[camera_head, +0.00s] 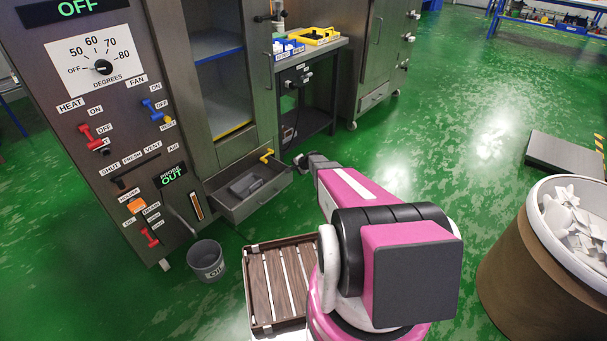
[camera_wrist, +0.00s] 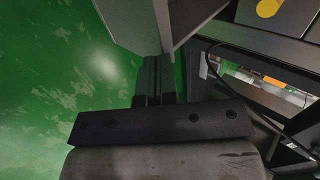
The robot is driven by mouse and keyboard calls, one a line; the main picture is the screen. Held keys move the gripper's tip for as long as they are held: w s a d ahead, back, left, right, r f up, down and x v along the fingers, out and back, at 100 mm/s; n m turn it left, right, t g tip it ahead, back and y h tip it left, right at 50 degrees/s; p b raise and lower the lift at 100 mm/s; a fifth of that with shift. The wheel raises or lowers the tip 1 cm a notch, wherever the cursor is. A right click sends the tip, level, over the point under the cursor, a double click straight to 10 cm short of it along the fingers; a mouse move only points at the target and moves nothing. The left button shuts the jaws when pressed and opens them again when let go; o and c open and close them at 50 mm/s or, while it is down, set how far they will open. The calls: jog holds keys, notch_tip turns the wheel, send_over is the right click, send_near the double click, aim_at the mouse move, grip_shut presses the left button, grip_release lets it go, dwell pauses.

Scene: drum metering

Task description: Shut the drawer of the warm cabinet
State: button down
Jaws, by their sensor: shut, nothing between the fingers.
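The warm cabinet (camera_head: 72,160) is a tall grey steel unit at the left of the head view. Its drawer (camera_head: 266,198) is pulled out low at the cabinet's base, and a dark grey item (camera_head: 246,184) lies inside. My gripper (camera_head: 299,160) is at the drawer's right front corner in the head view; I cannot tell if it touches. In the wrist view my gripper's fingers (camera_wrist: 153,80) are together and empty, with their tips close to a grey metal panel (camera_wrist: 190,16), probably the drawer. The tips are partly hidden by that panel.
A grey bucket (camera_head: 207,262) and a slatted wooden crate (camera_head: 252,290) stand on the floor before the cabinet. A dark bench (camera_head: 305,100) with bins is right of it. A large drum (camera_head: 525,255) of white pieces stands at right.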

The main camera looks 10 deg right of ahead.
jog(key=w+a, duration=0.8)
jog(key=w, duration=0.3)
jog(key=shift+w+a, duration=0.2)
jog(key=shift+w, duration=0.1)
jog(key=shift+s, duration=0.1)
jog(key=v, duration=0.4)
jog(key=s+f+v, duration=0.1)
jog(key=v, duration=0.3)
jog(key=d+f+v, duration=0.1)
jog(key=v, duration=0.4)
jog(key=shift+s, duration=0.25)
jog(key=s+r+n+g+h, duration=0.2)
jog(key=s+r, duration=0.4)
jog(key=s, duration=0.7)
jog(key=s+a+r+n+g+h, duration=0.1)
jog(key=s+r+n+g, duration=0.2)
jog(key=s, duration=1.1)
jog(key=s+a+r+n+g+h, duration=0.1)
jog(key=s+r+n, duration=0.4)
jog(key=s+r, duration=0.5)
jog(key=s+g+h, duration=0.1)
jog(key=s, duration=0.3)
jog(key=shift+a+n+g+h, duration=0.25)
jog(key=shift+n+g+h, duration=0.05)
jog(key=shift+n, duration=0.1)
